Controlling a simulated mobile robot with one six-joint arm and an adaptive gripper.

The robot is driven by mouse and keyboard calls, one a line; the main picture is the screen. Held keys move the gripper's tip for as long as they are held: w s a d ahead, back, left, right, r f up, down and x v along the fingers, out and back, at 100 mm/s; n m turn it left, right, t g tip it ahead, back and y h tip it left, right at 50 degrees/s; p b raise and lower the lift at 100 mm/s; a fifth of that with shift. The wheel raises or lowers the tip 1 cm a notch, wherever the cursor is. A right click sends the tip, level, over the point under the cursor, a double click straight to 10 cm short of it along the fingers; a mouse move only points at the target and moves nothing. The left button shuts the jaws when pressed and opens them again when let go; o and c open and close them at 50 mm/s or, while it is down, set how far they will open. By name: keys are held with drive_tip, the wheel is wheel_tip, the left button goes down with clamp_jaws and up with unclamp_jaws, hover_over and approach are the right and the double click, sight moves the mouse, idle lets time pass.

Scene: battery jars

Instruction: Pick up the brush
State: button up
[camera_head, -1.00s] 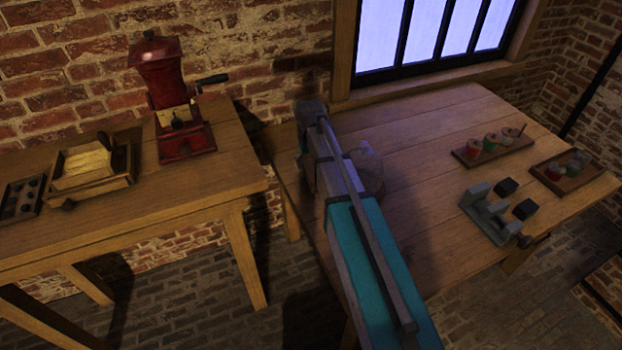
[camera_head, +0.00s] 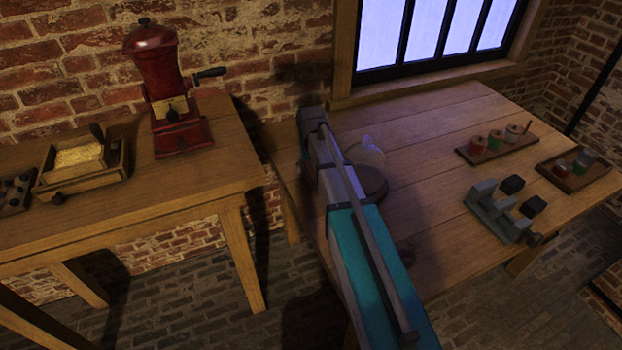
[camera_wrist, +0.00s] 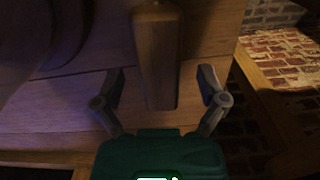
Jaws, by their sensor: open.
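A long wooden bar (camera_wrist: 157,55), which looks like the handle of the brush, lies between my fingers in the wrist view. Its near end is blunt and no bristles show. My gripper (camera_wrist: 160,77) is open, with one finger on each side of the bar and a visible gap on both sides. Whether the fingers are level with it in height I cannot tell. In the head view, my arm hides the brush and the fingertips.
A glass dome on a round wooden base (camera_head: 371,184) stands right beside my arm. A grey cast holder (camera_head: 497,212) and two small trays (camera_head: 497,143) (camera_head: 574,172) are farther right. A red grinder (camera_head: 168,95) and a wooden box (camera_head: 82,172) stand on the left table.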

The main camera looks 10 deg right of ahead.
drive_tip(key=shift+f, duration=0.3)
idle(0.5)
drive_tip(key=c, duration=1.3)
drive_tip(key=shift+o, duration=0.2)
drive_tip(key=shift+r, duration=0.2)
wheel_tip(320, 180, up, 3)
drive_tip(key=p, duration=0.3)
drive_tip(key=s+d+r+p, duration=0.2)
drive_tip(key=s+r+p, duration=0.7)
drive_tip(key=s, duration=0.4)
drive_tip(key=shift+s+d+r+p, duration=0.35)
drive_tip(key=shift+s+d+p, duration=0.05)
